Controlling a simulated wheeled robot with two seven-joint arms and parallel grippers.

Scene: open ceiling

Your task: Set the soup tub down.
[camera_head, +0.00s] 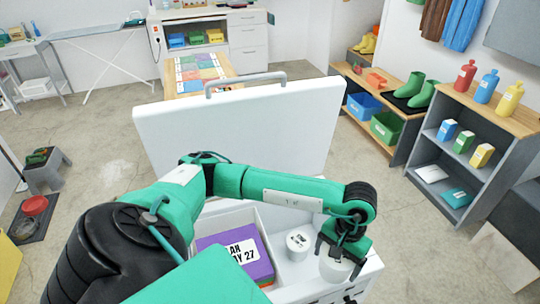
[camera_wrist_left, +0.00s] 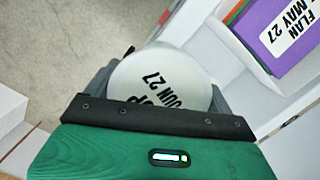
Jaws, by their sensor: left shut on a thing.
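The soup tub (camera_wrist_left: 160,78) is a round white tub. Its lid reads "JUN 27" with part of a word above, the rest hidden by my gripper. My left gripper (camera_head: 339,260) is shut on the tub, with one finger on each side of it. In the head view the tub (camera_head: 334,270) shows below the gripper, at the right part of the open white chest (camera_head: 318,291). I cannot tell whether its base touches anything. My right gripper is not in view.
A purple box labelled "FLAN MAY 27" (camera_head: 236,250) lies in the chest's left compartment. Another white tub (camera_head: 298,242) stands just left of my gripper. The raised white lid (camera_head: 240,125) stands behind. A grey shelf (camera_head: 470,150) is at the right.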

